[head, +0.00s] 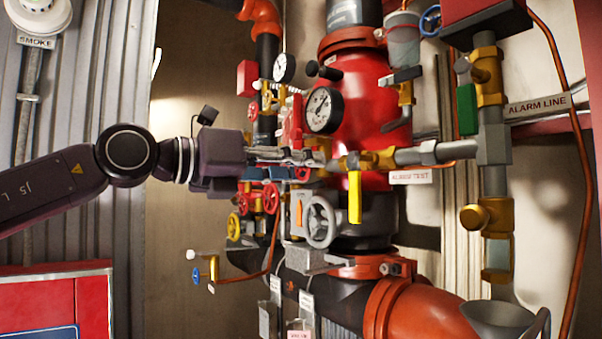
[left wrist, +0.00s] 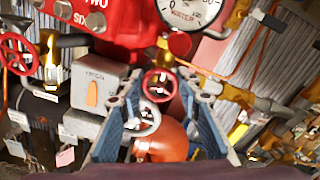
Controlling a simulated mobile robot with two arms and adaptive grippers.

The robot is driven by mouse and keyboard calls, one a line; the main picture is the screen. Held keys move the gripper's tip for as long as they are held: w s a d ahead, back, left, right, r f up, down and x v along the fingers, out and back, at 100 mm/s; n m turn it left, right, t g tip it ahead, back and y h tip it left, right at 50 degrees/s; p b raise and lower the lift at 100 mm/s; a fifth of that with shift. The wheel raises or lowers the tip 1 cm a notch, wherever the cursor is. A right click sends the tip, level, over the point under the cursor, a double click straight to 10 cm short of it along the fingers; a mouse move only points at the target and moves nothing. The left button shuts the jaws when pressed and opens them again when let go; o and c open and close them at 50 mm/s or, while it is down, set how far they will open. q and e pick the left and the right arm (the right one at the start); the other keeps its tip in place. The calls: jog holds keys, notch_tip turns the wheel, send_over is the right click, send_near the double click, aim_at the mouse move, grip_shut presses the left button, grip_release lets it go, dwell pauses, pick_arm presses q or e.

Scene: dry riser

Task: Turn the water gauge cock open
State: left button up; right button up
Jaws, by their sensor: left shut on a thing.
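The water gauge (head: 322,110), a white round dial, sits on the front of the red valve body (head: 374,88); part of its face also shows at the top of the left wrist view (left wrist: 187,10). In the left wrist view the water gauge cock has a brass body (left wrist: 164,52) below the dial and a small red handwheel (left wrist: 160,86). My left gripper (head: 318,158) reaches in from the left, just below the gauge. Its blue-grey fingers (left wrist: 160,90) are on either side of the red handwheel, shut on it. In the head view the fingers hide the cock. My right gripper is not visible.
A yellow lever (head: 355,198) hangs close right of the fingertips. A grey handwheel (head: 320,222) and a grey box with an orange switch (left wrist: 92,93) lie below. Red and yellow handwheels crowd the lower left. Open space lies before the tan panel (head: 185,140).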

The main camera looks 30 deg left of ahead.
pick_arm(q)
jog(key=shift+f+n, duration=0.1)
jog(key=shift+n, duration=1)
jog(key=o, duration=1.2)
jog(key=v, duration=1.2)
jog(key=shift+a, duration=0.1)
